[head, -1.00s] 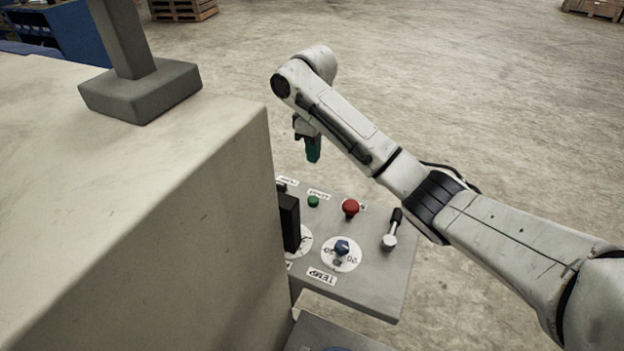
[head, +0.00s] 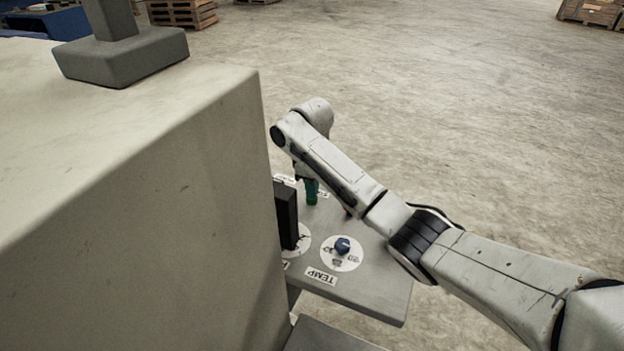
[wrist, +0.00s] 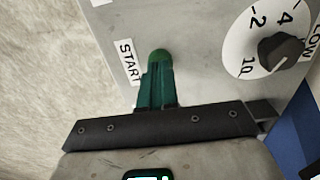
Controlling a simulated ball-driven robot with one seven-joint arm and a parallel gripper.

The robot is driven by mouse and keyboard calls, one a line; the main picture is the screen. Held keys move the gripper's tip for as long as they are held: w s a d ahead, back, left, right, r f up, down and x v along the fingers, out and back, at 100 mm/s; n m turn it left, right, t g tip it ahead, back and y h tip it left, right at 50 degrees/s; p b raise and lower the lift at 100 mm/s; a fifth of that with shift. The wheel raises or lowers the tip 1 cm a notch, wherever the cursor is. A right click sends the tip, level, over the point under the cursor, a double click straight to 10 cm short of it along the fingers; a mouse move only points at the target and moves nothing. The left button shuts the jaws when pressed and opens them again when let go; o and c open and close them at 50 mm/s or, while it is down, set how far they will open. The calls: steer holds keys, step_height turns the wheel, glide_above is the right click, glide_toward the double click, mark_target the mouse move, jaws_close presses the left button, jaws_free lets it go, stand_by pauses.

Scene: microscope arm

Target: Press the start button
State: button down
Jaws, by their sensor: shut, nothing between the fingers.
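In the head view my gripper (head: 311,197) points down at the far part of the grey control panel (head: 365,287), and the button is hidden behind the fingers.
A dark knob (wrist: 282,51) on a numbered dial is right of the button.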

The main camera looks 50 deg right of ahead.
steer(key=shift+f, duration=0.1)
steer(key=shift+a+f, duration=0.1)
steer(key=shift+f, duration=0.75)
steer(key=shift+s+f, duration=0.15)
steer(key=shift+f, duration=0.2)
step_height(320, 180, up, 15)
steer(key=p, duration=0.5)
steer(key=shift+w+p, duration=0.25)
steer(key=shift+p, duration=0.15)
